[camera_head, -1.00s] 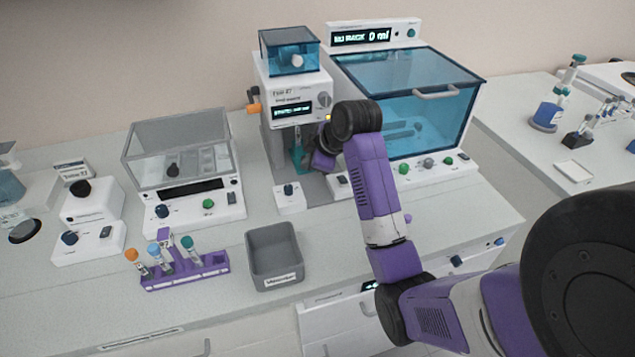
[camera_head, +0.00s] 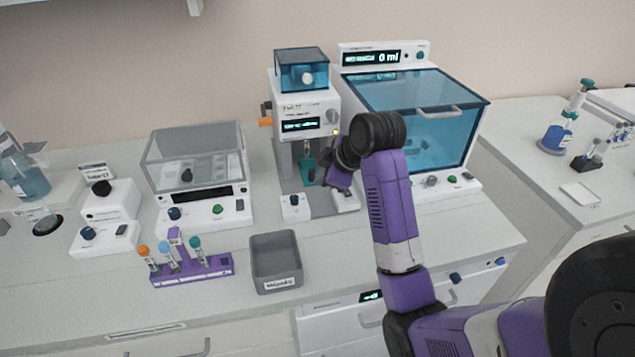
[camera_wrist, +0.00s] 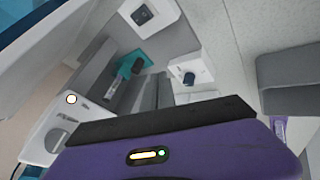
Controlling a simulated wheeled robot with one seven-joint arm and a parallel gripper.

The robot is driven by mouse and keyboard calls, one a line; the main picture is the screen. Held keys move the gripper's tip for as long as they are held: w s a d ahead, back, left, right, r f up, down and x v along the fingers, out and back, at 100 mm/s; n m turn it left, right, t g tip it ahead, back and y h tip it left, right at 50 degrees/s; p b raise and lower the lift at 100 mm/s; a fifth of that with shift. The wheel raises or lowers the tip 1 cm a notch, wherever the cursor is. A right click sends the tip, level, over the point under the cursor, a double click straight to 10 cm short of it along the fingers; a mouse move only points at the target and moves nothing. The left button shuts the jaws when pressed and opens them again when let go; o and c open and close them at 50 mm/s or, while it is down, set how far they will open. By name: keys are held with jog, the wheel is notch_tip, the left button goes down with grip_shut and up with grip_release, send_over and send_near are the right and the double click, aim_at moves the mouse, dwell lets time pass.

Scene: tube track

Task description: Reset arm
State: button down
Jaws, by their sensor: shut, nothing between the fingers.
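My gripper (camera_head: 322,168) is at the front of the tall white machine (camera_head: 306,116) with the blue-lidded top, at the right side of its open bay. It is shut and empty. In the wrist view, the purple body of my gripper (camera_wrist: 165,118) with its dark front bar fills the lower middle. A teal holder (camera_head: 307,172) stands inside the bay, partly behind my gripper in the head view. The wrist view shows the teal holder (camera_wrist: 129,68) with a small clear tube and a dark part, apart from the gripper.
A large blue-lidded machine (camera_head: 420,115) stands close on the right of my arm. A purple rack (camera_head: 192,270) with several capped tubes and a grey bin (camera_head: 276,262) are at the front left. A grey-lidded machine (camera_head: 200,175) stands behind the rack. Bare counter lies along the front edge.

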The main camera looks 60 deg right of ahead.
jog(key=shift+v, duration=2.05)
jog(key=w+d+r+m+t+h, duration=0.3)
jog(key=w+d+r+m+h, duration=0.1)
jog(key=r, duration=0.2)
jog(key=s+a+f+m+t, duration=0.2)
jog(key=s+a+f+t, duration=0.15)
jog(key=a, duration=0.85)
jog(key=s+a+f+m+t, duration=0.2)
jog(key=s+a+t, duration=0.2)
jog(key=a, duration=0.7)
jog(key=s+a+f+n+g+y, duration=0.1)
jog(key=s+a+f+n+y, duration=0.1)
jog(key=s+a, duration=0.5)
jog(key=s+a+f+n+g+y, duration=0.1)
jog(key=s+a+f+y, duration=0.3)
jog(key=s+a, duration=0.4)
jog(key=s+n+y, duration=0.1)
jog(key=s, duration=0.2)
jog(key=shift+s, duration=0.2)
